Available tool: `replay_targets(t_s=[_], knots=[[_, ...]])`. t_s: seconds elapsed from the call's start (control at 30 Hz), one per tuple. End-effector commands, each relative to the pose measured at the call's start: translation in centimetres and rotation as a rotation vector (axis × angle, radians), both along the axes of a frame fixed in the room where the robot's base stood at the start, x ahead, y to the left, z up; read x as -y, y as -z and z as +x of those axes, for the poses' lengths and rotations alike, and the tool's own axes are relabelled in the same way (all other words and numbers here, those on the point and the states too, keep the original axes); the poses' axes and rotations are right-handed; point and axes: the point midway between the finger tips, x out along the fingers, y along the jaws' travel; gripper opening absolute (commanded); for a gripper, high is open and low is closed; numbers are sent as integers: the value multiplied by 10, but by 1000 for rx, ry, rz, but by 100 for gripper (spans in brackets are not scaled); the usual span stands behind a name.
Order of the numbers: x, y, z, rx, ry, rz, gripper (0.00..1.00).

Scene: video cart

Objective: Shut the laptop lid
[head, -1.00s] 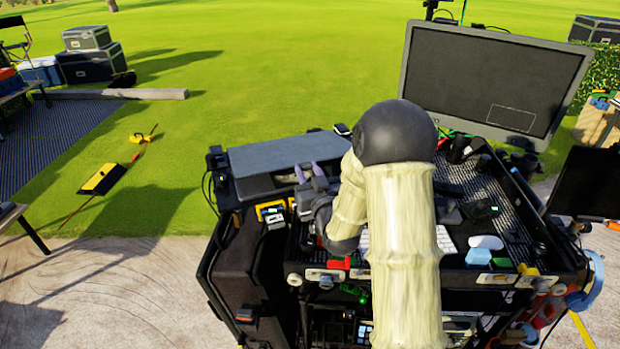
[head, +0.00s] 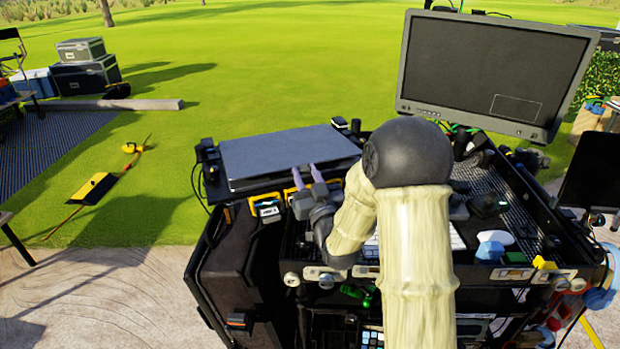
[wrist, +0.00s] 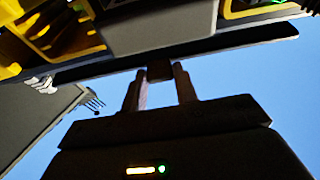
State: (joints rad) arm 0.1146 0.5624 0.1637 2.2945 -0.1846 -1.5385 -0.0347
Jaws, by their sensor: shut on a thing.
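The laptop lid (head: 288,152) is a flat grey-blue panel at the left of the cart in the head view. It lies nearly level, with a thin dark gap under its front edge. My gripper (head: 306,174) is at that front edge, its two purplish fingers against it. In the wrist view the fingers of my gripper (wrist: 160,82) reach up to a long dark edge (wrist: 235,42), with a small dark part between their tips. The fingers are shut on the lid's edge. The laptop's keyboard is hidden.
A large monitor (head: 492,75) stands at the back right of the cart. A white keyboard (head: 448,236) and small items lie on the cart's top, partly behind my arm. Yellow-framed devices (head: 266,207) sit just in front of the laptop. A second dark screen (head: 594,172) is at the far right.

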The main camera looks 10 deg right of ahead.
Motion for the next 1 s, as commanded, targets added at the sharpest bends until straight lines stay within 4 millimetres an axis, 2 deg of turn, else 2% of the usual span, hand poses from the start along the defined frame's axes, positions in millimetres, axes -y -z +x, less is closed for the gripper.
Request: replay_targets(t_s=[0.17, 0.2, 0.3, 0.67, 0.83, 1.0], knots=[[1, 1, 0, -4, 1, -1, 6], [1, 0, 0, -4, 1, -1, 33], [1, 0, 0, -3, 1, 0, 51], [1, 1, -2, -1, 1, 0, 51], [4, 8, -16, -1, 1, 0, 51], [9, 16, -40, -1, 2, -1, 51]])
